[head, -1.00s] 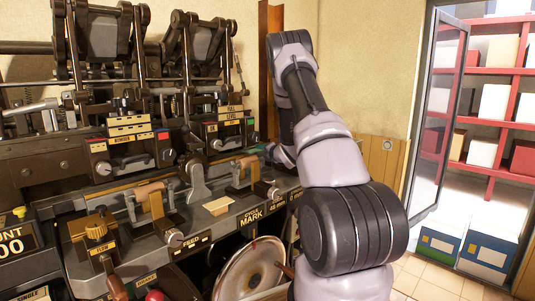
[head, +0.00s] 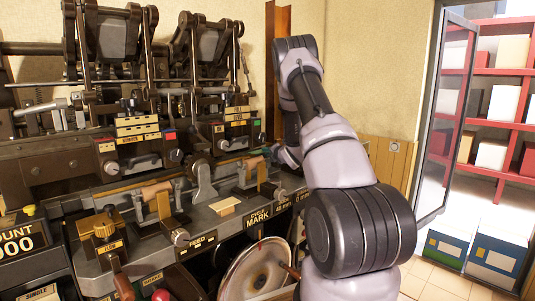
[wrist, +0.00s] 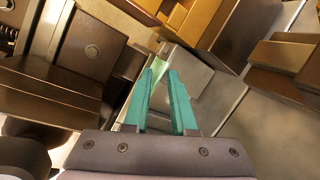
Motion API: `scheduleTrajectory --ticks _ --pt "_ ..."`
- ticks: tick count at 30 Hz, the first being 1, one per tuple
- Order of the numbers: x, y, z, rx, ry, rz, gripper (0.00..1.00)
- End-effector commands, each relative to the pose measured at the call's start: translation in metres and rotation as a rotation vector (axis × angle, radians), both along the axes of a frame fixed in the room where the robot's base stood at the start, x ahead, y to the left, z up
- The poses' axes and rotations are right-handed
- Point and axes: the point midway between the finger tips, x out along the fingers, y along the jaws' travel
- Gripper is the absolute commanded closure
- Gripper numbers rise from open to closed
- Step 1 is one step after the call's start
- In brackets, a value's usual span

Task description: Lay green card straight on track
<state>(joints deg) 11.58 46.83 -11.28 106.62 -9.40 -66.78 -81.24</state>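A pale green piece, which looks like the green card (wrist: 160,76), shows between the tips of my gripper (wrist: 161,78) in the wrist view. The two teal fingers stand a small gap apart, and the piece fills that gap at the tips. Its far end and underside are hard to make out. Below and beyond it lies a grey metal surface, perhaps the track (wrist: 187,75). Whether the card touches the ledge cannot be told.
Dark housings and brass-coloured parts (wrist: 190,18) crowd my fingers in the wrist view. A round metal wheel (head: 256,270) sits below. A glass door (head: 446,115) and shelves are at the right.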

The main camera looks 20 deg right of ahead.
Motion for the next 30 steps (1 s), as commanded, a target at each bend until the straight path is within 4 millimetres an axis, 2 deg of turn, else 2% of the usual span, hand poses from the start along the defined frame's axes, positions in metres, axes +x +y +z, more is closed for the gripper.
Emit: scheduleTrajectory --ticks 10,14,24,30 --pt "0.000 0.000 0.000 0.000 -0.001 0.000 0.51" --pt "-0.008 -0.001 0.002 0.001 0.000 -0.001 0.51" --pt "-0.072 -0.004 0.015 0.001 0.000 -0.002 0.51" --pt "-0.098 -0.005 0.021 0.001 0.000 -0.002 0.51"
